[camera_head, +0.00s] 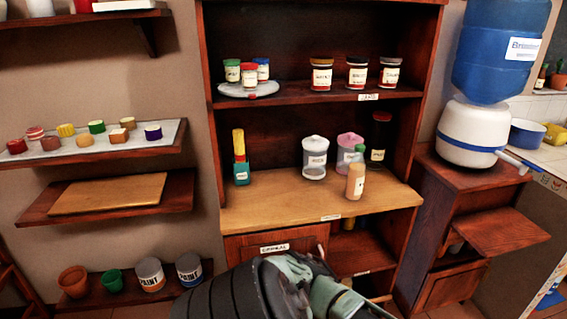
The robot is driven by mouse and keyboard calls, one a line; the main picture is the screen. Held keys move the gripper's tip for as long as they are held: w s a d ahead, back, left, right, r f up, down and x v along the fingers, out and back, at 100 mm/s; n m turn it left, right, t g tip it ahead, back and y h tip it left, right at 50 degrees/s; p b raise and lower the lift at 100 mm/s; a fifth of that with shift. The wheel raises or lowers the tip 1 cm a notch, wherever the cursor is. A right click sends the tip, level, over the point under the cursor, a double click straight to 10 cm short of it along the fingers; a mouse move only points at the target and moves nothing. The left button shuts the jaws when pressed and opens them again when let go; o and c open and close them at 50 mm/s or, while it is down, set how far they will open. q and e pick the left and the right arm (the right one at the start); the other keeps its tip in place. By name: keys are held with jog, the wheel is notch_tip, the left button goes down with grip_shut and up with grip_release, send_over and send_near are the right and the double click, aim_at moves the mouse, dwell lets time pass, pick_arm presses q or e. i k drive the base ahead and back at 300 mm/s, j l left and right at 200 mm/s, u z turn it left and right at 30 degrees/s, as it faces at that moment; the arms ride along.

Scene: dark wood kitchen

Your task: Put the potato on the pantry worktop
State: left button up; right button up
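The pantry worktop (265,208) is the light wood surface in the middle of the dark wood pantry unit. A green bottle with a yellow top (240,160), a clear canister (314,158), a pink-lidded canister (347,150), a dark jar (380,138) and a tan bottle (355,182) stand on it. I cannot make out a potato. One of my arms, apparently the left, reaches in at the bottom centre. Its gripper (335,292) is below and in front of the worktop; its fingertips are unclear, so its opening and any contents are hidden. My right gripper is not in view.
The worktop's front left part is clear. A shelf of jars (322,75) is above it. Paint cans (150,275) stand low left. A water dispenser (472,130) on a cabinet stands right.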

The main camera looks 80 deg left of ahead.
aim_at(293, 210)
jog(key=i+j+u, duration=0.15)
jog(key=u, duration=0.3)
jog(key=i+u, duration=0.3)
jog(key=u, duration=0.2)
jog(key=i+u, duration=0.2)
jog(key=u, duration=0.25)
jog(key=i+u, duration=0.25)
jog(key=u, duration=0.2)
jog(key=i+u, duration=0.2)
